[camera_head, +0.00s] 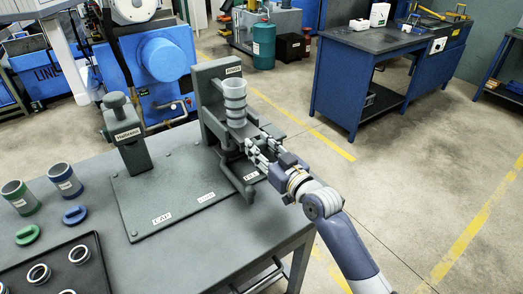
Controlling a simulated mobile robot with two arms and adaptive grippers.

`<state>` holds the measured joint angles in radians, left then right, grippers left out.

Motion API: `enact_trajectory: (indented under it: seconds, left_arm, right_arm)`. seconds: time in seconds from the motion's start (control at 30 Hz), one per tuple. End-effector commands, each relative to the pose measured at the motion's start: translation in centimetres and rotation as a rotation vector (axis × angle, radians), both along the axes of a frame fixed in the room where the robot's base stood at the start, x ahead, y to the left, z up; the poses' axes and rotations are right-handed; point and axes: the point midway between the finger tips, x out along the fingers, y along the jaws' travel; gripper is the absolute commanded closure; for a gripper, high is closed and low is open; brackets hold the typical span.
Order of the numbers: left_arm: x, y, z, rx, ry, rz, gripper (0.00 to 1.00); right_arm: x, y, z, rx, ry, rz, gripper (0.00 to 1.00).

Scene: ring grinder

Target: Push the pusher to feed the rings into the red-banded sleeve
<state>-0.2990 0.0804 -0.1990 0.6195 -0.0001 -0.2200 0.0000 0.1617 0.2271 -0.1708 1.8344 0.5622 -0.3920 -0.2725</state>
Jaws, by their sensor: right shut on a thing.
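My right gripper (256,149) comes in from the lower right. It is shut at the right side of the grey feeding fixture (211,88), just below the ring stack. What it holds, apparently the pusher, is mostly hidden by the fingers. A pale upright stack of rings (235,104) stands in the fixture. No red band can be made out, so I cannot tell where the red-banded sleeve is. A green-banded sleeve (20,197) and a blue-banded sleeve (65,180) stand on the table at the left. My left gripper is not in view.
A grey press-like post (125,133) stands on the labelled base plate (165,195). A green cap (29,235) and a blue cap (75,215) lie near a black tray (55,258) of loose rings. A curved handle (240,180) hangs at the fixture's front. Open floor lies right.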

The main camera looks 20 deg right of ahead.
Motion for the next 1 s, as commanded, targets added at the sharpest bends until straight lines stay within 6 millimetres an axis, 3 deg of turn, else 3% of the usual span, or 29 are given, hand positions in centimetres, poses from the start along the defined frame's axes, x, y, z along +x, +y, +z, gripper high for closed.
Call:
enact_trajectory:
  seconds: [0.8, 1.0]
  left_arm:
    - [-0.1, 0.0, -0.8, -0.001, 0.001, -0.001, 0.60]
    - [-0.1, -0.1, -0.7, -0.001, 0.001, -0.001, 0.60]
  right_arm:
    - [3.9, 1.4, 0.2, 0.001, -0.004, 0.000, 0.91]
    - [4.0, 1.4, 0.2, 0.001, -0.004, 0.000, 0.91]
